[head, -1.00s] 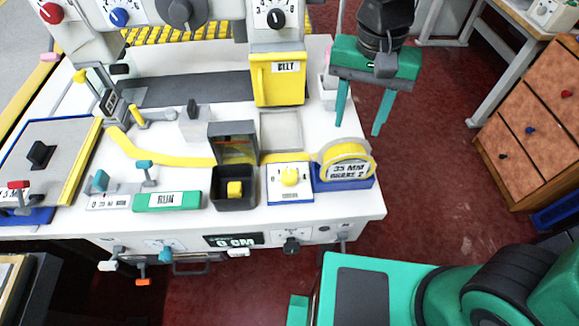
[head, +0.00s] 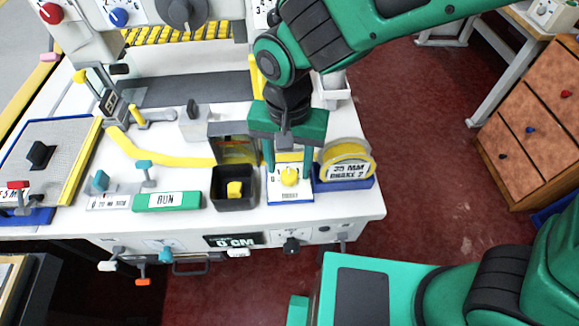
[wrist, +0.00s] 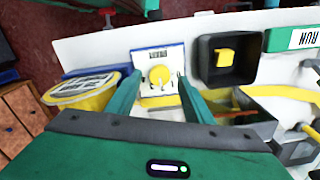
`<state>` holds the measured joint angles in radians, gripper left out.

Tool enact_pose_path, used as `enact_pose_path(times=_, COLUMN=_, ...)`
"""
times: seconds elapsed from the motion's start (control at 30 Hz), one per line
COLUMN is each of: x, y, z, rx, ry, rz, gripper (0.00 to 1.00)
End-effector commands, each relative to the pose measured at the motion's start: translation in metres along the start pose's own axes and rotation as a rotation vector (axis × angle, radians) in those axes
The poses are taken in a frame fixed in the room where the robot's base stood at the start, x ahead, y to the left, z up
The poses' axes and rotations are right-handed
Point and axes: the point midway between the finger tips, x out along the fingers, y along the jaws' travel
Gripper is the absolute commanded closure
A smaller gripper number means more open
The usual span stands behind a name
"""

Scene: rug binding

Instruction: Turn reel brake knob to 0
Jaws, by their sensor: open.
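The brake knob is a yellow round knob (head: 289,177) on a white panel with blue edges (head: 276,196), near the front edge of the white bench. The knob also shows in the wrist view (wrist: 159,75), with scale marks around it. The panel's small label is too small to read surely. My gripper (head: 288,166) points down over the panel, open and empty. Its two fingers stand on either side of the knob, apart from it as far as I can tell.
A black bin with a yellow block (head: 234,190) stands left of the panel. A green RUN plate (head: 167,201) lies farther left. A black knob (head: 291,245) and a "0 CM" display (head: 234,240) are on the bench front. A yellow BELT box is mostly hidden behind my arm.

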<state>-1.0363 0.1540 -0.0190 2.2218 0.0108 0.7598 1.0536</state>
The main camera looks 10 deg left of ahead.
Motion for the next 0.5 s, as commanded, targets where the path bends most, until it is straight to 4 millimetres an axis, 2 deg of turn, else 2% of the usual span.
enact_pose_path(times=0.2, x=0.024, y=0.0, z=0.001, rx=-0.001, ry=-0.001, rz=0.001, gripper=0.53)
enact_pose_path(times=0.5, x=0.029, y=0.0, z=0.0, rx=0.0, ry=0.0, rz=-0.001, gripper=0.53)
